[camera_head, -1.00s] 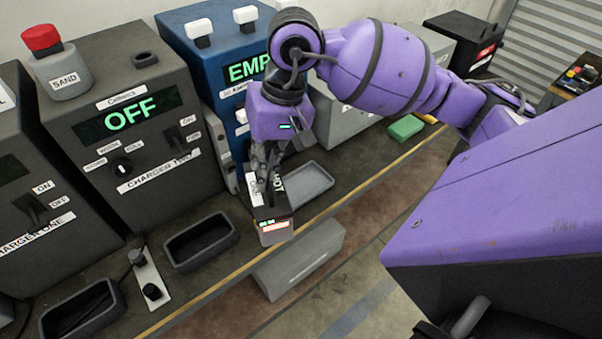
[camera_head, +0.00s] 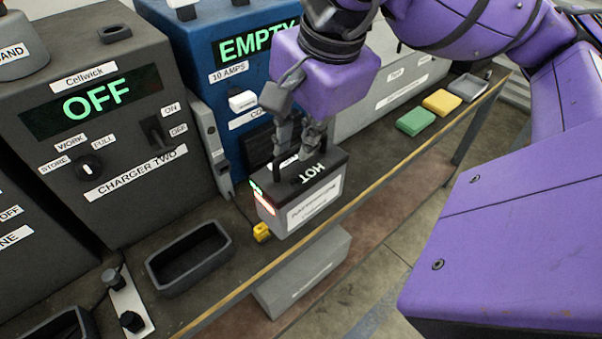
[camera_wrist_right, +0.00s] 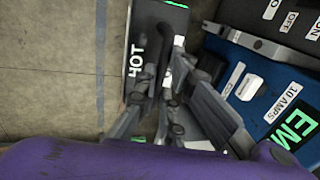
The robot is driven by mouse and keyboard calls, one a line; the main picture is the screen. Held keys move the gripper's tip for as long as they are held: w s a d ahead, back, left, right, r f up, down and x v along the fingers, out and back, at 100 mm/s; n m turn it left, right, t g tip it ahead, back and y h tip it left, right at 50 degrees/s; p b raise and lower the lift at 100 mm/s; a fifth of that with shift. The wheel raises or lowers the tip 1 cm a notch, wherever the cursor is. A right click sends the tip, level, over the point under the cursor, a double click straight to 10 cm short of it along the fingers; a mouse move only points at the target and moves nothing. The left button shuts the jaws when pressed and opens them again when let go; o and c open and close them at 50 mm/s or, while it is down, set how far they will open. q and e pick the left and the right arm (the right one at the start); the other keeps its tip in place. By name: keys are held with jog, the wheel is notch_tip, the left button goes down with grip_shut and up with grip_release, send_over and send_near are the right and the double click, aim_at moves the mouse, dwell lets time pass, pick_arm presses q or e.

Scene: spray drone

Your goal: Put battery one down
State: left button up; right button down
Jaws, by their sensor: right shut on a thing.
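The battery (camera_head: 298,194) is a dark grey block with a handle on top, the word HOT, a white label and a small lit green and red display on its left end. My right gripper (camera_head: 295,147) is shut on its handle from above. The battery looks upright, over the bench's front edge; I cannot tell whether its underside touches the bench. In the right wrist view the battery (camera_wrist_right: 144,50) hangs below the gripper (camera_wrist_right: 165,95), with floor seen beside it. My left gripper is not in view.
An empty black tray (camera_head: 190,262) lies left of the battery, before the charger reading OFF (camera_head: 105,110). A small yellow object (camera_head: 262,232) sits close to the battery. The blue machine (camera_head: 215,60) reads EMPTY. Green (camera_head: 415,121) and yellow (camera_head: 441,102) blocks lie at right.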

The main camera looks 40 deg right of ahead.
jog(key=w+d+f+p, duration=0.1)
jog(key=w+d+f, duration=0.7)
jog(key=w+f, duration=0.3)
jog(key=shift+d+f, duration=0.3)
jog(key=shift+f, duration=0.45)
jog(key=shift+w, duration=0.1)
jog(key=shift+f, duration=0.2)
jog(key=c, duration=2.1)
grip_release()
jog(key=shift+f, duration=0.1)
jog(key=shift+o, duration=1.2)
jog(key=shift+s, duration=0.2)
